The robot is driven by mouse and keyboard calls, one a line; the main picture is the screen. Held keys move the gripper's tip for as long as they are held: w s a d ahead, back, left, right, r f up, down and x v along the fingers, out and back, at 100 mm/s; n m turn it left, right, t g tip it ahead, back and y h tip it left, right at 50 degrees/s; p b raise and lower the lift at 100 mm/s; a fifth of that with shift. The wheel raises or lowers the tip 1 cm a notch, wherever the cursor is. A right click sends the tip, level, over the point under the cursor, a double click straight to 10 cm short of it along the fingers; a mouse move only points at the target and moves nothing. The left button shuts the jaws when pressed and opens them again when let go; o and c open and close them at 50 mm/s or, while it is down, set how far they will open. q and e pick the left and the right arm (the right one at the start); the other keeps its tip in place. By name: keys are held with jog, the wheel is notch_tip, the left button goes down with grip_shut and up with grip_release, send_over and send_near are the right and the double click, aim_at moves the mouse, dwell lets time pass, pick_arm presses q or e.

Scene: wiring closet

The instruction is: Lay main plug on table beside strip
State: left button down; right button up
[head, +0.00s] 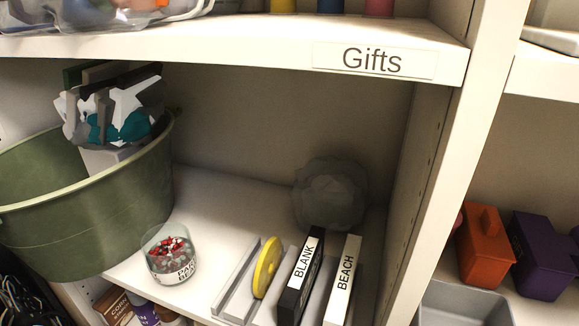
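I see no main plug, power strip or table in the head view. Neither of my grippers is in view. The view is filled by shelving with stored goods. A dark tangle (30,300) at the lower left edge is too cut off to identify.
A shelf labelled "Gifts" (372,60) runs across the top. Below are a green tub (90,220), a glass of small beads (172,256), a yellow disc (266,267), cases marked BLANK (303,270) and BEACH (344,280). Orange (484,250) and purple (540,258) boxes stand right.

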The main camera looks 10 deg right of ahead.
pick_arm(q)
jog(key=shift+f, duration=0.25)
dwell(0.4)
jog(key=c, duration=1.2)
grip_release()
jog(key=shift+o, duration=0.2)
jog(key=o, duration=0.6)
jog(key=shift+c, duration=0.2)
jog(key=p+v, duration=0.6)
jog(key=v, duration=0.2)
jog(key=shift+p, duration=0.35)
